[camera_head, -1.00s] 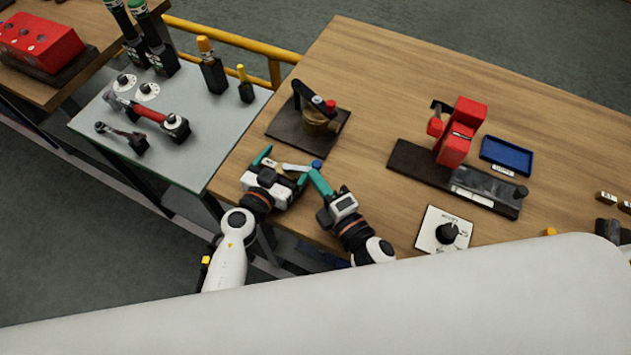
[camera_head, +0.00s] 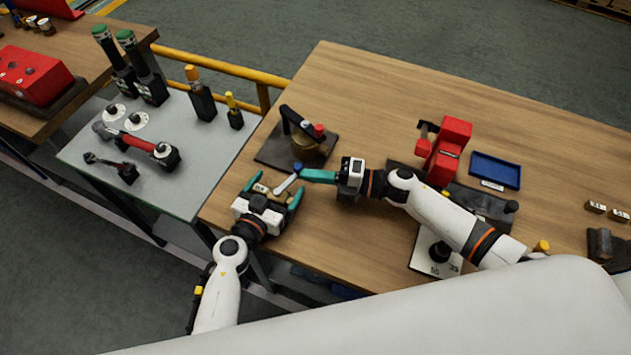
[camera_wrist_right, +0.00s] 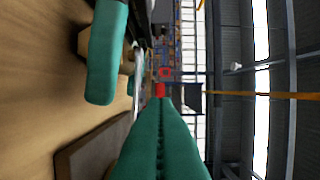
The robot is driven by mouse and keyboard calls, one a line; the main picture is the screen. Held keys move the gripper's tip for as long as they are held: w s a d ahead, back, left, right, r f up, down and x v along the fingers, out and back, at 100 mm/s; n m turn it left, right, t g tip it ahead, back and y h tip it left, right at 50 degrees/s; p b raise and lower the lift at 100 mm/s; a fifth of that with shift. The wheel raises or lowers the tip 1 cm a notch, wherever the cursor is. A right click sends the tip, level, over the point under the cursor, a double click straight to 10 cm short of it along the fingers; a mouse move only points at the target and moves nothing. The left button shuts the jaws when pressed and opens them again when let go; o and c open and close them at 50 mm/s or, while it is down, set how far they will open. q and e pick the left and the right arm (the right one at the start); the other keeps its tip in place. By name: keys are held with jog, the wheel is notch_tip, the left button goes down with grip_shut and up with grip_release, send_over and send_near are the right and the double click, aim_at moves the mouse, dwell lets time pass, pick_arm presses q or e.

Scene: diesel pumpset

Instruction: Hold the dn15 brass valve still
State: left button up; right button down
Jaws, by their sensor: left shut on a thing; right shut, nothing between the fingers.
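The brass valve (camera_head: 261,188) is low between the teal fingers of my left gripper (camera_head: 275,188), which is shut on it near the table's left edge. Its body is partly hidden by the gripper. A silver lever (camera_head: 287,183) with a blue end (camera_head: 298,168) slants up and right from it in the head view. My right gripper (camera_head: 303,174) comes from the right, shut and empty, its tips at the lever's blue end; whether they touch is unclear. In the right wrist view its closed teal fingers (camera_wrist_right: 164,104) fill the lower middle, and a left finger (camera_wrist_right: 106,55) shows at upper left.
A dark plate with a brass piece and black handle (camera_head: 300,138) stands just behind the grippers. A red device (camera_head: 444,150) and a blue tray (camera_head: 495,170) are to the right. A side table (camera_head: 90,165) with tools is at left. The table's far middle is clear.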

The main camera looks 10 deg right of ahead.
jog(key=shift+w+a, duration=0.25)
jog(key=shift+w, duration=0.95)
